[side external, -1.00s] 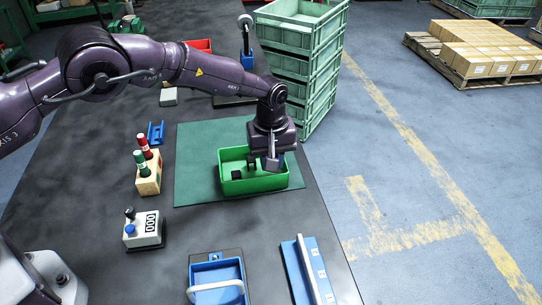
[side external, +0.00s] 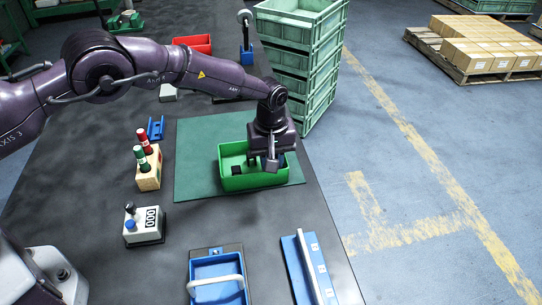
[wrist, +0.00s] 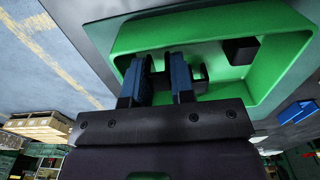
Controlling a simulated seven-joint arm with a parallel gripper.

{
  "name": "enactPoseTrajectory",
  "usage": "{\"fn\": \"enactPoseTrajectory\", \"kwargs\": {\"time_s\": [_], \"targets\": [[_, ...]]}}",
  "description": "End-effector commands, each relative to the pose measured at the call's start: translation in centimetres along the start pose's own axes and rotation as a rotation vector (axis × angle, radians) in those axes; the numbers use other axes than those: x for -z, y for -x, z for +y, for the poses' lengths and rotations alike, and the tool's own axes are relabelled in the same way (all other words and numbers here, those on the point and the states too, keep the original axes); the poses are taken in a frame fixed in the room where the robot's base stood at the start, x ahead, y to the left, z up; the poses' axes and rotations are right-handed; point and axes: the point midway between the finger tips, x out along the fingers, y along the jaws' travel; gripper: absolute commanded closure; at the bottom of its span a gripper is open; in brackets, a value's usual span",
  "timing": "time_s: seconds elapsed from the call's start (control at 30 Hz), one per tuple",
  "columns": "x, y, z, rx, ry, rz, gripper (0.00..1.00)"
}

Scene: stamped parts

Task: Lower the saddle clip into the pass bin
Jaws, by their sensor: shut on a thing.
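The pass bin is the green open bin (side external: 255,184) on a dark green mat. It also fills much of the wrist view (wrist: 275,80). My gripper (side external: 270,166) points down inside the bin's right part in the side view. In the wrist view its two blue-padded fingers (wrist: 160,78) stand a little apart over the bin. A dark piece, apparently the saddle clip (wrist: 200,73), shows beside the right finger; the fingers hide most of it. Another dark block (wrist: 241,50) lies on the bin floor, apart from the fingers. I cannot tell whether the clip touches the floor.
The green mat (side external: 196,150) is clear left of the bin. A wooden block with red and green bottles (side external: 148,176), a counter box (side external: 144,227) and a blue handled tray (side external: 217,266) stand nearby. Stacked green crates (side external: 305,75) rise behind; a red bin (side external: 194,43) sits farther back.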

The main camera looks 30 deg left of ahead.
Motion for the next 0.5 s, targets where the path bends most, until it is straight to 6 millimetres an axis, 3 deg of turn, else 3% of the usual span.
{"fn": "enactPoseTrajectory", "kwargs": {"time_s": [0.5], "targets": [[0.01,-0.82,0.00,0.000,0.000,0.000,1.00]]}}
